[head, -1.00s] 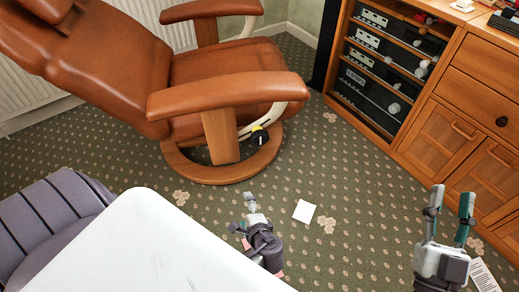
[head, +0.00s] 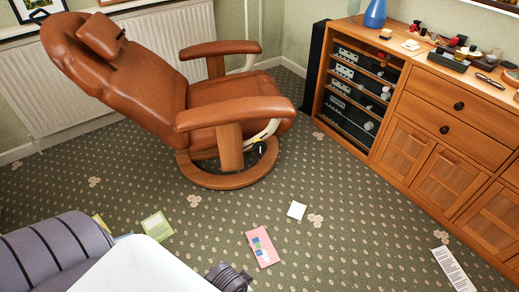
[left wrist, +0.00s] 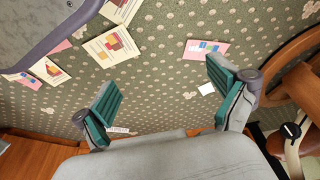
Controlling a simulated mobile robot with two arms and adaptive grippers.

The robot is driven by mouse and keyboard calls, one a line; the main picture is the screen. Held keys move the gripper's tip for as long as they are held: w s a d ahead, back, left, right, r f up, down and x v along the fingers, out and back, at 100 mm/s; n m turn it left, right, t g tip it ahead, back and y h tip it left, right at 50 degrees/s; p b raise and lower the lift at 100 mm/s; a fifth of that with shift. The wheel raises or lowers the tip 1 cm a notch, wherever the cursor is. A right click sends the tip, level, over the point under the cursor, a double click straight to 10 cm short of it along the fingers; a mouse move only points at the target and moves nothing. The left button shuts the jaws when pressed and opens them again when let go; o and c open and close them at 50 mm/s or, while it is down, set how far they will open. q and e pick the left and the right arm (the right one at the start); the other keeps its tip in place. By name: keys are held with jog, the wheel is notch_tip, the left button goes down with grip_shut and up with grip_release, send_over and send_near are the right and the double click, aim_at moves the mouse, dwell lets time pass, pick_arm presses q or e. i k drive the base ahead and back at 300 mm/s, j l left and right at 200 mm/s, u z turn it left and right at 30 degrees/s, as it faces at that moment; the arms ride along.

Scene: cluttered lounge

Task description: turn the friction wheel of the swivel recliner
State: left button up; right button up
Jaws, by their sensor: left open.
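The brown leather swivel recliner (head: 235,105) stands on its round wooden base at the back centre-left of the head view. Its friction wheel (head: 260,147), a small black knob with a light mark, sits low on the near side below the armrest. In the left wrist view, the wheel (left wrist: 290,131) shows at the right edge, beside the wooden base (left wrist: 290,65). My left gripper (left wrist: 163,82) is open and empty, with teal pads wide apart. The wheel lies outside its jaws, to the right. My right gripper is out of view.
Several cards lie on the patterned carpet, including a pink one (head: 262,247) and a white one (head: 297,210). A wooden cabinet (head: 440,150) stands at the right. Carpet before the recliner is mostly clear.

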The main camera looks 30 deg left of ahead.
aim_at(260, 147)
jog(key=u, duration=1)
